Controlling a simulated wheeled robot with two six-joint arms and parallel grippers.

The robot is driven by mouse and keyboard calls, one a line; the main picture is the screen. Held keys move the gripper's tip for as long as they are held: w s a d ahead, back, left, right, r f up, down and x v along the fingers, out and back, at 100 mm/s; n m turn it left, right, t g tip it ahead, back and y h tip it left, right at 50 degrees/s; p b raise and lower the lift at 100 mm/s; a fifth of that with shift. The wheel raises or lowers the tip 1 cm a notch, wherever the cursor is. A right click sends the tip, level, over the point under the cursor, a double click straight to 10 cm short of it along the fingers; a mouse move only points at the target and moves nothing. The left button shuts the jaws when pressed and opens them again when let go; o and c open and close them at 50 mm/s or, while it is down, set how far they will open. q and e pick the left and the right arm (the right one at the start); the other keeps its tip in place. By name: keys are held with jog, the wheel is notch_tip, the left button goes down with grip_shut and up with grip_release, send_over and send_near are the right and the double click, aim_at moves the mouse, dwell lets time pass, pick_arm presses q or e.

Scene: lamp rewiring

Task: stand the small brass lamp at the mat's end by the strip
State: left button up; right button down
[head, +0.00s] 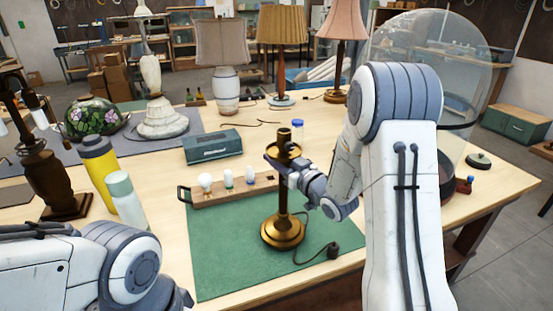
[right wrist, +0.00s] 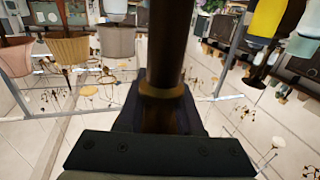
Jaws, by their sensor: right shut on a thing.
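The small brass lamp (head: 283,231) has a round brass base, a dark stem and a brass top, with no shade. It is upright over the green mat (head: 225,268); I cannot tell whether its base touches the mat. My right gripper (head: 277,168) is shut on its upper stem, just below the brass top. The right wrist view shows the dark stem (right wrist: 167,45) and a brass ring between the jaws. The wooden strip (head: 217,197) with several bulbs lies across the mat's far end, behind and left of the lamp. My left gripper is out of view.
A dark cord with a plug (head: 333,250) lies right of the lamp's base. A yellow bottle (head: 98,166) and a white bottle (head: 126,203) stand left of the mat. A teal box (head: 212,146) is behind the strip. A glass dome (head: 455,65) stands at right.

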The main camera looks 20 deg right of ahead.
aim_at(276, 147)
jog(key=shift+r+p, duration=1.4)
jog(key=shift+r, duration=1)
jog(key=shift+a, duration=0.1)
jog(key=a+b, duration=0.5)
jog(key=a, duration=1.5)
jog(key=shift+s, duration=0.45)
dwell(0.6)
jog(key=shift+d+b, duration=0.1)
jog(key=shift+b, duration=0.25)
dwell(0.4)
jog(key=shift+b, duration=0.3)
